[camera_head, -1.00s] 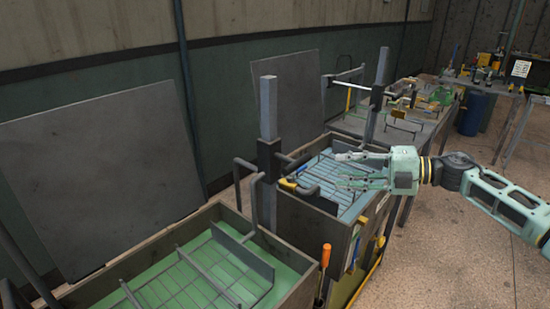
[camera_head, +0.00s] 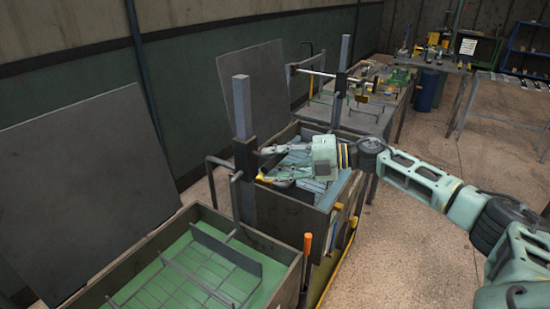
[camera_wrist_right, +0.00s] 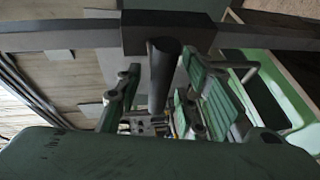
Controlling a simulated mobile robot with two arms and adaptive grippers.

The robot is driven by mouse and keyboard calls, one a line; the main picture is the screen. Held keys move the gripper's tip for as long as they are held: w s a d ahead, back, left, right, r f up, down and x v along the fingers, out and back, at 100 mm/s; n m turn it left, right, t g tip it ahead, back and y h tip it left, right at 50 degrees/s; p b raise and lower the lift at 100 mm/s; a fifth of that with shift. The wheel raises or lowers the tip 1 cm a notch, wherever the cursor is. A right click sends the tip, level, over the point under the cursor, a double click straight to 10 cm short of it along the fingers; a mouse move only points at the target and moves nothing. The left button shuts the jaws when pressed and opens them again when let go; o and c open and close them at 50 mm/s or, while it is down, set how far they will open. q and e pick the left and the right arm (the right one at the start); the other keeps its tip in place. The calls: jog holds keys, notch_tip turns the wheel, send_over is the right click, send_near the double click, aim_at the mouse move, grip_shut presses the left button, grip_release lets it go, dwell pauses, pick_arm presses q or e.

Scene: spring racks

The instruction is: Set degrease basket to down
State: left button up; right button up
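A tank with a blue wire basket (camera_head: 328,187) stands mid-view in the head view. A grey upright post (camera_head: 242,110) beside it carries a dark sliding block (camera_head: 245,158) with a bar handle. My right gripper (camera_head: 280,168) is over this tank's near-left part, its fingers pointing left towards the block. In the right wrist view a dark round handle (camera_wrist_right: 162,75) runs between the two spread green fingers of this gripper (camera_wrist_right: 165,105); I see no firm contact. A second tank with a green basket (camera_head: 190,285) is in front. I cannot tell which basket is the degrease one. My left gripper is not in view.
An orange-handled tool (camera_head: 306,246) hangs on the front tank's side. A second post (camera_head: 341,75) with a crossbar stands behind the blue tank. Grey panels (camera_head: 85,190) lean at the wall. Floor (camera_head: 440,260) is open on the right.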

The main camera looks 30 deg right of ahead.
jog(key=shift+d, duration=0.15)
jog(key=shift+c, duration=0.9)
jog(key=c, duration=0.7)
grip_shut()
jog(key=shift+f, duration=0.2)
